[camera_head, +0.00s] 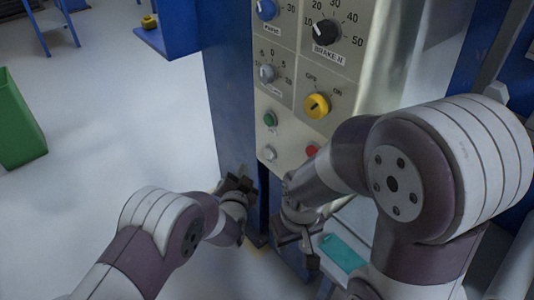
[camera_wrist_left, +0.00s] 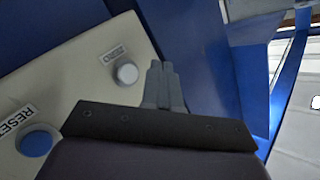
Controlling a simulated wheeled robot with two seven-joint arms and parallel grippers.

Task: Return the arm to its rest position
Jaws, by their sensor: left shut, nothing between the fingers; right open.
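My left gripper (camera_head: 240,186) is low in front of the blue machine column, at the left edge of the control panel (camera_head: 284,91). In the left wrist view its fingers (camera_wrist_left: 163,84) are shut together with nothing between them, and a white button (camera_wrist_left: 127,74) and a blue RESET button (camera_wrist_left: 34,143) show on the panel to the left. My right gripper (camera_head: 297,238) hangs below the panel, open, near a teal pad; its fingertips are partly hard to make out. My right arm covers the lower right of the panel.
The panel carries a yellow knob (camera_head: 316,105), a black knob (camera_head: 326,32), a green button (camera_head: 270,118) and a red button (camera_head: 312,150). A green bin (camera_head: 17,124) stands on the floor at far left. The floor between the bin and the machine is clear.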

